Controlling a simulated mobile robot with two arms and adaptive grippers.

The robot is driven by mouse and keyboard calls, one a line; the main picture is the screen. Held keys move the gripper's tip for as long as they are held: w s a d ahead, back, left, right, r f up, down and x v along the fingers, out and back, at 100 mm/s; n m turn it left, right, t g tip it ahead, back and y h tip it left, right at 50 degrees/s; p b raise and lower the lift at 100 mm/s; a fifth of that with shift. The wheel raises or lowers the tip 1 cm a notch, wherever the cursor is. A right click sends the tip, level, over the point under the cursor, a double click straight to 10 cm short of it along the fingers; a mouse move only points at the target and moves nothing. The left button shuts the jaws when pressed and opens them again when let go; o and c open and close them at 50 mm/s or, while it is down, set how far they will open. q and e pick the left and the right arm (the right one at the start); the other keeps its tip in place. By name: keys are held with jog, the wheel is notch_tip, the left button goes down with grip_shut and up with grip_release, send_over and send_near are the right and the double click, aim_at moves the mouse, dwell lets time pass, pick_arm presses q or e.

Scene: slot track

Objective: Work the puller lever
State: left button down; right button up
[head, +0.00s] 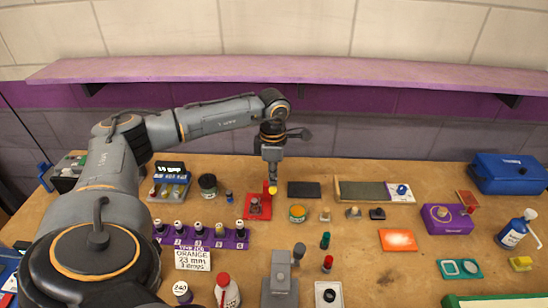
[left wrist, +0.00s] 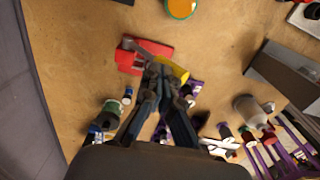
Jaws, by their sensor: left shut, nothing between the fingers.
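The puller has a red base (head: 249,213) with grey metal parts on it, standing on the wooden bench just right of the dark green-topped pot. A small yellow part (head: 273,190), probably its lever grip, rises at its right rear. My left gripper (head: 272,176) points down directly above that yellow part. In the left wrist view the red base (left wrist: 148,53) lies just beyond the closed fingertips (left wrist: 160,72), and the yellow part (left wrist: 174,69) is beside them, partly covered. Whether they touch is unclear. The left gripper is shut and empty. My right gripper is not in view.
An orange-topped tin (head: 297,213) and a black pad (head: 304,190) stand right of the puller. A purple rack of bottles (head: 205,238) is at front left, a grey device (head: 279,288) in front. A purple shelf (head: 330,70) runs along the wall behind.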

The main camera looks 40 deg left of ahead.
pick_arm(q)
jog(key=shift+w+a+r+p, duration=0.25)
jog(key=shift+r+p, duration=0.05)
jog(key=shift+r, duration=0.3)
jog(key=shift+w+a+r+p, duration=0.2)
jog(key=shift+w+r+p, duration=0.15)
jog(key=shift+r, duration=0.25)
jog(key=shift+w+a+r+p, duration=0.2)
jog(key=shift+a+r+p, duration=0.1)
jog(key=shift+r, duration=0.3)
jog(key=w+a+r+p, duration=0.3)
jog(key=r+p, duration=0.2)
jog(key=r, duration=0.3)
jog(key=shift+w, duration=0.4)
jog(key=shift+f, duration=0.1)
dwell(0.4)
